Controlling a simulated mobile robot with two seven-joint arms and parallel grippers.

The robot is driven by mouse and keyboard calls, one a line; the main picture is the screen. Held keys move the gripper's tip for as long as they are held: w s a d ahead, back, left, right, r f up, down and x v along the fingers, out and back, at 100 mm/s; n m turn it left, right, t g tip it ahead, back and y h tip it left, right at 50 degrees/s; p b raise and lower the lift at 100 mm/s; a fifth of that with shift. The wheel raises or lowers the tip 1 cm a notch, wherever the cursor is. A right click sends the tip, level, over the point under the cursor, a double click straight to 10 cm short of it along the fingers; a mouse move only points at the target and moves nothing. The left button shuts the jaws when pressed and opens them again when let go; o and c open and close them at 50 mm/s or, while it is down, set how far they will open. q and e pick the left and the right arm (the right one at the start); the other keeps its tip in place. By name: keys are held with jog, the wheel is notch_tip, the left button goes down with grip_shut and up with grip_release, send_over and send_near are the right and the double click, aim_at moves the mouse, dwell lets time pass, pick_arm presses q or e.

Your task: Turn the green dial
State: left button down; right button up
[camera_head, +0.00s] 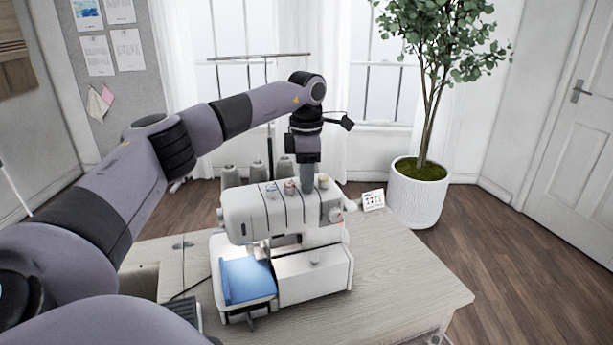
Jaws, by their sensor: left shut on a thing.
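A white sewing machine (250,212) stands on the table, with a row of small coloured dials along its top. A blue dial (272,187), a red dial (290,186) and a yellow dial (323,181) show. My left gripper (307,187) points straight down onto the machine's top, between the red and yellow dials. It is shut on the dial there, taken to be the green dial, which the fingers hide. I cannot tell how far that dial is turned. My right gripper is out of view.
Several grey thread cones (230,175) stand behind the machine under a thin thread stand (268,57). A small card (374,200) stands at the table's back edge. The wooden table (405,285) is clear right of the machine. A potted plant (418,195) stands behind.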

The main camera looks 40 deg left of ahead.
pick_arm(q)
jog(key=shift+n, duration=2.5)
jog(key=c, duration=0.9)
grip_release()
jog(key=shift+r, duration=0.1)
notch_tip(320, 180, up, 7)
jog(key=shift+r+b, duration=0.1)
jog(key=shift+b, duration=0.2)
